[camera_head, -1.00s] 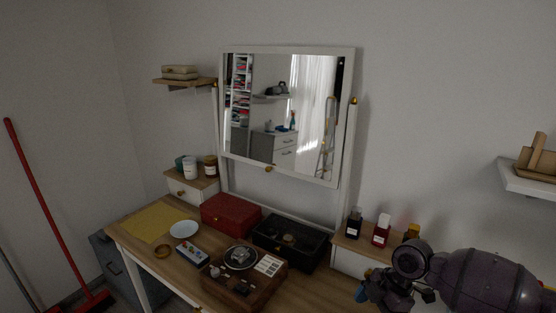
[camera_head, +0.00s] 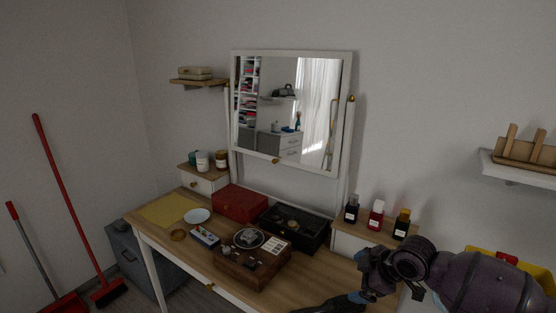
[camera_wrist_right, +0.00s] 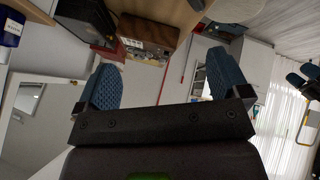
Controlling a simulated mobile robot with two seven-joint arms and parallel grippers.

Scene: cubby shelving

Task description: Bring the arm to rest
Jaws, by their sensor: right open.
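My right arm comes in from the lower right in the head view, its gripper (camera_head: 385,288) low in front of the right end of the dressing table (camera_head: 308,272). Its fingers are partly hidden by the wrist. In the right wrist view the gripper (camera_wrist_right: 155,82) has its two blue pads wide apart with nothing between them. Beyond them that view shows the wooden box, floor and wall. My left gripper is not in view.
On the table are a red box (camera_head: 240,202), a black case (camera_head: 310,228), a wooden box (camera_head: 252,271) and a white dish (camera_head: 197,216). Small bottles (camera_head: 376,217) stand near my right arm. A wall shelf (camera_head: 520,172) is at right; a red broom (camera_head: 66,195) leans at left.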

